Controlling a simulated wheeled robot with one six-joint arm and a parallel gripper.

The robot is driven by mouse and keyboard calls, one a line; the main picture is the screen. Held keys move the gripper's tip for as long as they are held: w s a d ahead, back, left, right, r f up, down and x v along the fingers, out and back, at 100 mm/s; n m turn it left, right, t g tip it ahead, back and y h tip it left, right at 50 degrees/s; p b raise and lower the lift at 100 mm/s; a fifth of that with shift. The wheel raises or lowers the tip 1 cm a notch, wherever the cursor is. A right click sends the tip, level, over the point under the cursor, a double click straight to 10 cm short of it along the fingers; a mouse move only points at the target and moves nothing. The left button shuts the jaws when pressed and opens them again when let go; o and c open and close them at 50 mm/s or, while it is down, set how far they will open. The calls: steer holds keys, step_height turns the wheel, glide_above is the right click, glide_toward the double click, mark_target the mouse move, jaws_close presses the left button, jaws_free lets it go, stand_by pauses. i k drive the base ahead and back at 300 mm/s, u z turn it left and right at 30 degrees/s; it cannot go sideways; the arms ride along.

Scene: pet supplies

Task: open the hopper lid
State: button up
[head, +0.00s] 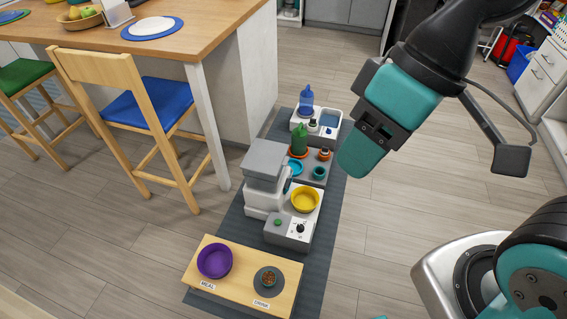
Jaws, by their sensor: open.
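The pet feeder (256,201) stands on the dark grey floor mat, with a white body and a grey hopper on top. The grey hopper lid (265,157) lies flat over the hopper and looks closed. A yellow bowl (305,200) sits at the feeder's right side, behind a front panel with a green button (278,223) and a dark knob (300,229). My gripper (356,160) hangs in the air to the right of the feeder in the picture, apart from it. It is open and nothing shows in it. Its far finger is hidden.
A wooden chair (150,105) stands left; floor right of the mat is clear.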

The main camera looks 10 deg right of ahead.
mark_target(263, 157)
steer(key=k, duration=1.25)
steer(key=z, duration=0.8)
steer(key=i, duration=0.75)
steer(key=z, duration=0.7)
steer(key=i, duration=0.7)
steer(key=u, duration=0.65)
steer(key=i, duration=0.9)
steer(key=u, duration=0.75)
